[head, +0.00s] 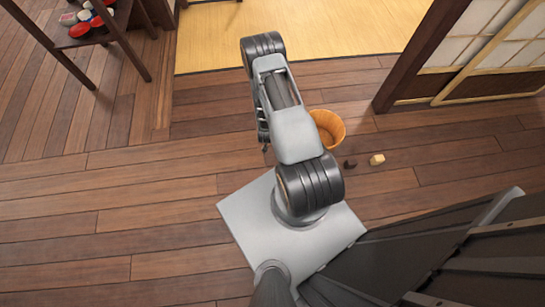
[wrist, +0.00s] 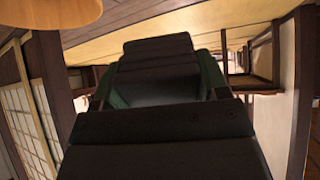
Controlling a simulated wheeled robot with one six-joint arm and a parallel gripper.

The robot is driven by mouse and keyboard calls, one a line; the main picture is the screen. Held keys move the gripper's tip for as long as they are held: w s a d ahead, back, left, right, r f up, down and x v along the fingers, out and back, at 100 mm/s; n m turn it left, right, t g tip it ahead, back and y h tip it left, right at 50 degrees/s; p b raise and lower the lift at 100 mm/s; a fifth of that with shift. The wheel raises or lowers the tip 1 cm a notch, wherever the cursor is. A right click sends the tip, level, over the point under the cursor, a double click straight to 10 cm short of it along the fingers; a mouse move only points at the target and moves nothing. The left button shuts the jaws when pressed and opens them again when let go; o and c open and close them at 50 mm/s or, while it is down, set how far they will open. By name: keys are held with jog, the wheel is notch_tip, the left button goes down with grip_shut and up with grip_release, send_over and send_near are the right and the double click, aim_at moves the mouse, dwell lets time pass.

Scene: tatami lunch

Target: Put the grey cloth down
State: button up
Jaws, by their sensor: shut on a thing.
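My gripper (wrist: 160,88) fills the middle of the wrist view as dark, blocky parts. It is shut on a dull grey-green thing (wrist: 165,91) that shows between the dark parts, taken to be the grey cloth. Its shape and folds cannot be made out, and dark green edges show at both sides of it. In the head view my arm hides most of the gripper, and no cloth can be seen there on the floor.
A wooden bucket (head: 330,125) stands right of my arm, also in the wrist view (wrist: 66,14). A dark lump (head: 350,164) and a beige block (head: 377,159) lie near it. A shelf (head: 107,36) holds red bowls (head: 80,31). Floorboards (head: 130,205) at left are clear; tatami (head: 340,30) lies beyond.

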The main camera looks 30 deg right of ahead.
jog(key=s+f+m+g+y+b, duration=0.2)
jog(key=s+f+m, duration=0.1)
jog(key=f, duration=0.3)
jog(key=s+a+f+m+g+y+b, duration=0.1)
jog(key=s+f+m+g+y+b, duration=0.1)
jog(key=s+f+m, duration=0.2)
jog(key=s+f+m+g+y+b, duration=0.2)
jog(key=s+f+m, duration=0.1)
jog(key=f+m, duration=0.4)
jog(key=shift+s+a+f+g, duration=0.15)
jog(key=shift+s+f+g, duration=0.15)
jog(key=shift+f, duration=1.35)
jog(key=shift+s, duration=0.1)
